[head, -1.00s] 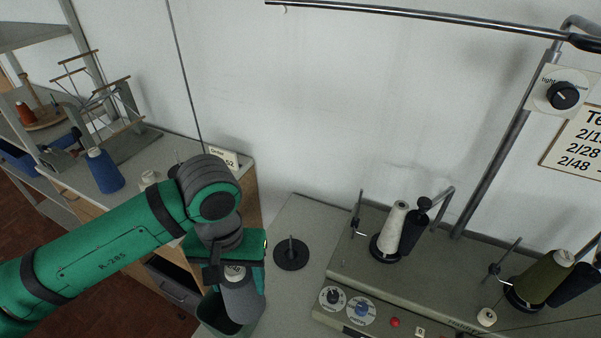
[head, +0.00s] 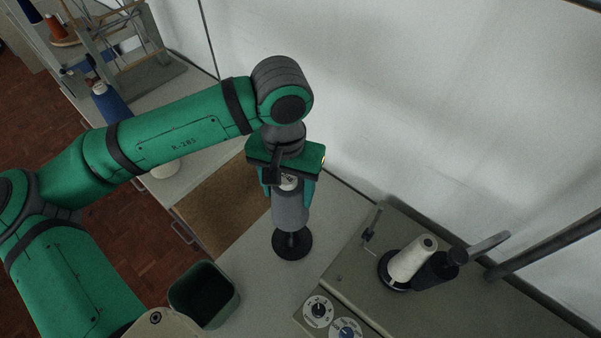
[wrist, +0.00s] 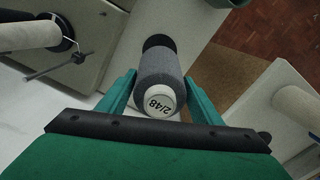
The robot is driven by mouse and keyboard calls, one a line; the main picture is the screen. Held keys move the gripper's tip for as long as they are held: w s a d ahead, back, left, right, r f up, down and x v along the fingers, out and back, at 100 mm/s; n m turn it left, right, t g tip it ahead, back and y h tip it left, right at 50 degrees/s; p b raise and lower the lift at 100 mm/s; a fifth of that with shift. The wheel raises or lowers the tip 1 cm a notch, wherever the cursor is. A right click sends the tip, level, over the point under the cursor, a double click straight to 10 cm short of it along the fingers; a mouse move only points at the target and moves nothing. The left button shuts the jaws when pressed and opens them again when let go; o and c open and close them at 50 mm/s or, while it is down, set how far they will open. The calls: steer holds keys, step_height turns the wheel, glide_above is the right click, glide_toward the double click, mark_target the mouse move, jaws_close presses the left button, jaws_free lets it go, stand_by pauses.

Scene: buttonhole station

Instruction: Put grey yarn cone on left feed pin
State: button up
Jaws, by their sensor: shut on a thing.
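The grey yarn cone (head: 290,212) is held between the fingers of my gripper (head: 289,190), roughly upright. In the wrist view the cone (wrist: 160,72) shows a white top end marked 2/48 between both fingers (wrist: 161,98). A black round base with an upright pin (head: 292,246) stands on the light tabletop, left of the grey machine. The cone's lower end is over this base, and part of the pin shows below it. I cannot tell whether the pin tip is inside the cone.
A dark green bin (head: 204,294) is at the front left.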

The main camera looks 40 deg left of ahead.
steer(key=shift+w+f, duration=0.15)
steer(key=shift+f, duration=7.15)
steer(key=o, duration=1.6)
steer(key=shift+o, duration=0.2)
step_height(320, 180, up, 11)
steer(key=shift+f, duration=0.15)
